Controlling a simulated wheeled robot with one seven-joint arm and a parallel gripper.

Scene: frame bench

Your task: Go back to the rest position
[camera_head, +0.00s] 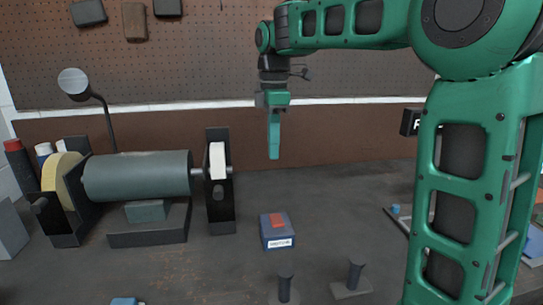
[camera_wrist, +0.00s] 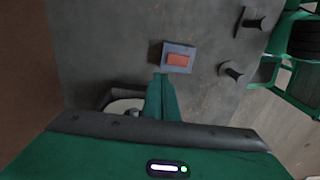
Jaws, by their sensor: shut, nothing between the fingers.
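My gripper (camera_head: 274,157) hangs pointing down above the bench in the head view, in front of the brown back wall. Its green fingers are together with nothing between them. In the wrist view the shut fingers (camera_wrist: 160,78) reach up from the bottom of the picture. A small blue-grey box with a red top (camera_head: 277,232) sits on the bench below and apart from my gripper. The box also shows in the wrist view (camera_wrist: 190,50), just beyond the fingertips.
A bench grinder (camera_head: 140,176) with wheels at both ends stands at left on the dark bench (camera_head: 330,200). A lamp (camera_head: 74,84) rises behind it. Two dark pegs (camera_head: 285,284) (camera_head: 354,274) stand at the front. A pegboard (camera_head: 200,60) covers the back wall.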

